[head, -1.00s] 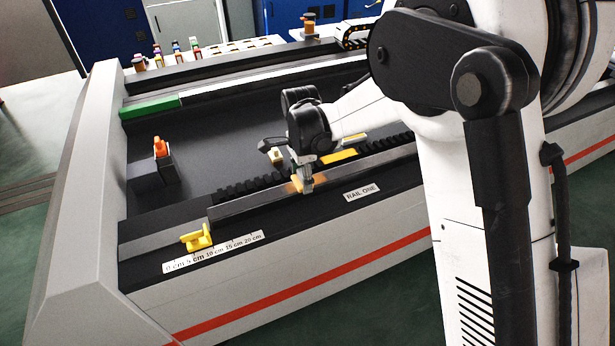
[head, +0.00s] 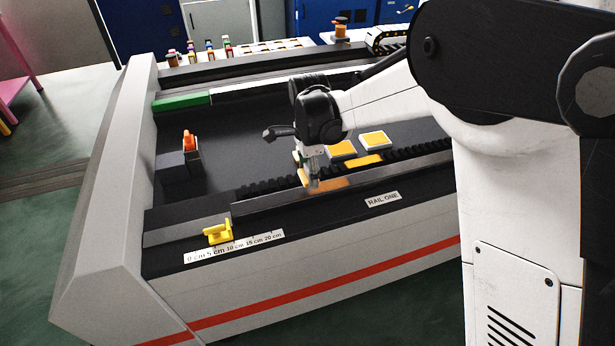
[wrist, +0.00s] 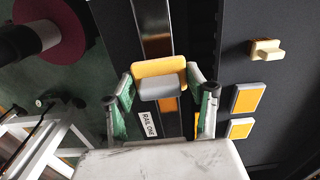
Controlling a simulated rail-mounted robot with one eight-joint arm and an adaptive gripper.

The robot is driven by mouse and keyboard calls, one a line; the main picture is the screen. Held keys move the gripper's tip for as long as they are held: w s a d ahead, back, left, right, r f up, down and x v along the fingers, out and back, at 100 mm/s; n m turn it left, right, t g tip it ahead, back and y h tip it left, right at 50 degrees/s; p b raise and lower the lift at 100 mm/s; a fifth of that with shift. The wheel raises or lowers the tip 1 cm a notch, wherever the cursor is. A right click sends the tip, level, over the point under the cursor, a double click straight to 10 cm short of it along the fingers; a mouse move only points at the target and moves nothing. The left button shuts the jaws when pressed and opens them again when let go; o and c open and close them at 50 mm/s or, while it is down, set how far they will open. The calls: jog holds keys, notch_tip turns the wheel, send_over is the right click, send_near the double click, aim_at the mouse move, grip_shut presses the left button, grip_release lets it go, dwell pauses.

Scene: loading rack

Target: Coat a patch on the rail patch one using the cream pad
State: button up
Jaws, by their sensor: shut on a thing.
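My gripper (wrist: 162,104) is shut on a pad with an amber face (wrist: 158,68) and a grey handle block (wrist: 160,88). The pad lies across the metal rail (wrist: 155,25) and seems to touch it. In the head view my gripper (head: 312,184) is at the rail, left of the RAIL ONE label (head: 383,199). An orange patch (head: 335,184) shows on the rail just right of the gripper. A cream pad with a handle (wrist: 265,50) lies apart on the dark bed.
Two grey-edged orange squares (wrist: 247,98) (wrist: 240,128) lie on the bed. A yellow stop (head: 217,232) stands by the centimetre scale (head: 235,246) at the rail's left. A dark block with an orange top (head: 190,142) and a green bar (head: 182,101) are farther left.

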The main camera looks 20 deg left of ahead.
jog(key=shift+r+p, duration=0.55)
jog(key=shift+r, duration=1.1)
jog(key=shift+f+b, duration=0.3)
jog(key=shift+b, duration=1.55)
jog(key=shift+f, duration=0.1)
